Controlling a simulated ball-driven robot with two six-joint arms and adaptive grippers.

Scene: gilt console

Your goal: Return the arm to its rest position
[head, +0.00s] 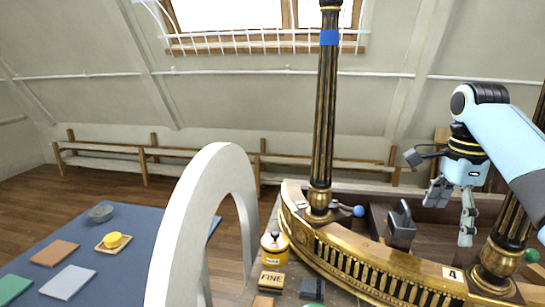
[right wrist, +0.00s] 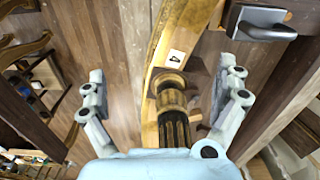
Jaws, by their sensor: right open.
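My right arm (head: 510,135) reaches in from the right in the head view. Its gripper (head: 452,212) hangs fingers down over the right part of the gilt console (head: 365,265), with its fingers spread and nothing between them. In the right wrist view the two fingers (right wrist: 163,82) stand wide apart, on either side of a dark fluted column with a gilt base (right wrist: 172,100) seen beyond them. I cannot tell how far the column is from the fingers. My left gripper is out of view.
Black and gilt columns (head: 325,110) rise from the console, one close to my right gripper. A dark block with a handle (head: 400,227) stands inside it. A pale arch (head: 190,215) stands in front of the blue table (head: 125,265). A yellow can (head: 274,248) is by the console's left end.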

